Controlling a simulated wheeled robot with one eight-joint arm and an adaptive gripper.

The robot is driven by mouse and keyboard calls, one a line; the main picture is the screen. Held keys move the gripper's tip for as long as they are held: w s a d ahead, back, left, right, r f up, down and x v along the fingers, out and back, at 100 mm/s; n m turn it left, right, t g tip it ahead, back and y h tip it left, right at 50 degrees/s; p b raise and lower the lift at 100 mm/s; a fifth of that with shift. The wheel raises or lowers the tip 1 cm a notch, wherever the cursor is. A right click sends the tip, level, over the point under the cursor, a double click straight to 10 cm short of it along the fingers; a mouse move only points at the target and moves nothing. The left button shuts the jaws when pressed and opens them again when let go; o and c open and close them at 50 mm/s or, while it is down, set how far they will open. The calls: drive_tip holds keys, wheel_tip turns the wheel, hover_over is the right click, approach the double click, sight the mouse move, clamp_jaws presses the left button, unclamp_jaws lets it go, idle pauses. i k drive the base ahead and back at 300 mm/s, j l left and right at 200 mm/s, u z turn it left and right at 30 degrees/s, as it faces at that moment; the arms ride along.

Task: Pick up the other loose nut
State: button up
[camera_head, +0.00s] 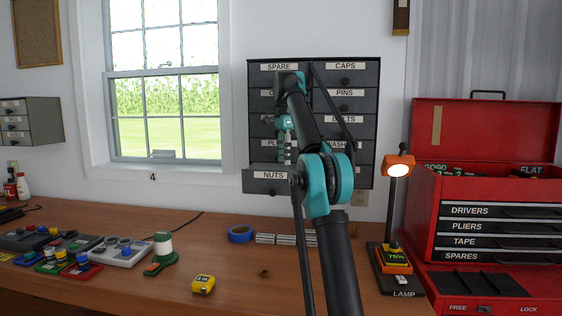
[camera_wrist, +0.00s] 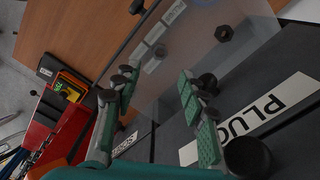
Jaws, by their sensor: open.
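A small dark nut (camera_head: 264,273) lies loose on the wooden bench, right of the yellow tape measure; a small dark piece at the top of the wrist view (camera_wrist: 137,7) looks like it. The drawer labelled NUTS (camera_head: 270,189) stands pulled out at the cabinet's lower left. In the wrist view, a dark hexagonal nut (camera_wrist: 223,34) lies on a pale, see-through-looking surface, apparently the drawer's floor. My gripper (camera_head: 285,158) is above that drawer, pointing down in front of the cabinet. Its green-padded fingers are apart in the wrist view (camera_wrist: 157,78), with nothing held between them.
The drawer cabinet (camera_head: 363,120) is close behind my gripper. A yellow tape measure (camera_head: 203,284), blue tape roll (camera_head: 240,234), green-based spool (camera_head: 163,250) and lit lamp (camera_head: 397,167) stand on the bench. A red toolbox (camera_head: 490,190) is at right. The bench front centre is mostly clear.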

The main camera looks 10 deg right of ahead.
sight(265, 273)
drive_tip(key=k+l, duration=0.7)
drive_tip(key=k, duration=0.2)
